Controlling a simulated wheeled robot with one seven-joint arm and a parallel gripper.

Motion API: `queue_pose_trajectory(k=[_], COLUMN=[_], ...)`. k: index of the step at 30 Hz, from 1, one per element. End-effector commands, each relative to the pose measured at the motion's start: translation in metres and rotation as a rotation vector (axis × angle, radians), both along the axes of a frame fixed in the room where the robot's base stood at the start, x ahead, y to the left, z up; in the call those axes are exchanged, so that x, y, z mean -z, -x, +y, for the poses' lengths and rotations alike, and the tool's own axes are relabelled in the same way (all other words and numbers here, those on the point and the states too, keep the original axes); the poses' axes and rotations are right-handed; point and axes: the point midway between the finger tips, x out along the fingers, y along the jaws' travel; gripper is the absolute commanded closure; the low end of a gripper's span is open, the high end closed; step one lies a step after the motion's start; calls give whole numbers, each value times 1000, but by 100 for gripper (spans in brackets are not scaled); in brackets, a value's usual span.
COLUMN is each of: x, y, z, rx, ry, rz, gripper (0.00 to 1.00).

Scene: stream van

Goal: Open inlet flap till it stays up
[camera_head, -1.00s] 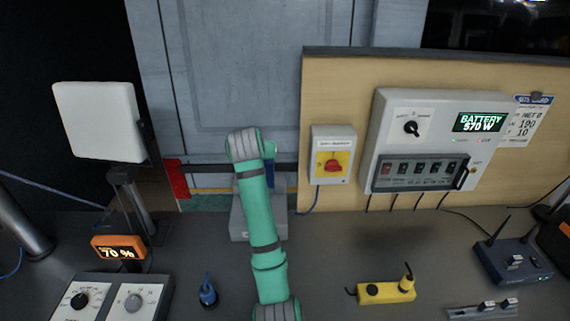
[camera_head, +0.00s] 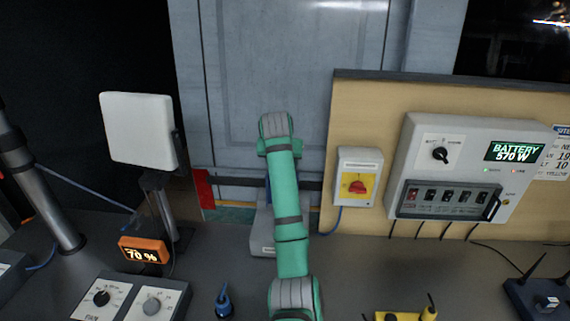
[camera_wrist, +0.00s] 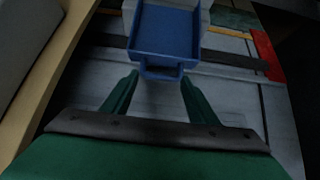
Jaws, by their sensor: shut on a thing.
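The inlet is a pale grey box (camera_head: 261,238) on the counter against the back wall, mostly hidden behind my arm in the head view. In the wrist view, its blue flap (camera_wrist: 166,32) shows as a shallow panel with raised edges and a looped tab at its near end. My gripper (camera_wrist: 158,80) is shut on this tab, with a green finger on either side of it. A sliver of blue shows beside my arm in the head view. The flap's exact angle is hard to tell.
A red and yellow rotary switch (camera_head: 357,187) and a grey battery panel (camera_head: 465,170) are on the wooden board at right. An orange 70 % display (camera_head: 143,250) and a knob box (camera_head: 130,299) stand at left. A yellow device (camera_head: 405,316) lies front right.

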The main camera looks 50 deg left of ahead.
Motion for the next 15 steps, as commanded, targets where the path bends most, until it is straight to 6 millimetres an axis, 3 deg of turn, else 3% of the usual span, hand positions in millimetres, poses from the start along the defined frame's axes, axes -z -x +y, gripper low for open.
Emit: queue_pose_trajectory(k=[1,5,6,15], x=[-2,-2,-2,0], y=[-9,-9,-9,-3], z=[-4,-5,-5,-1], rx=[15,15,15,6], ry=[-6,-6,-5,-1], rz=[-8,-8,-8,-3], gripper=[87,87,37,37])
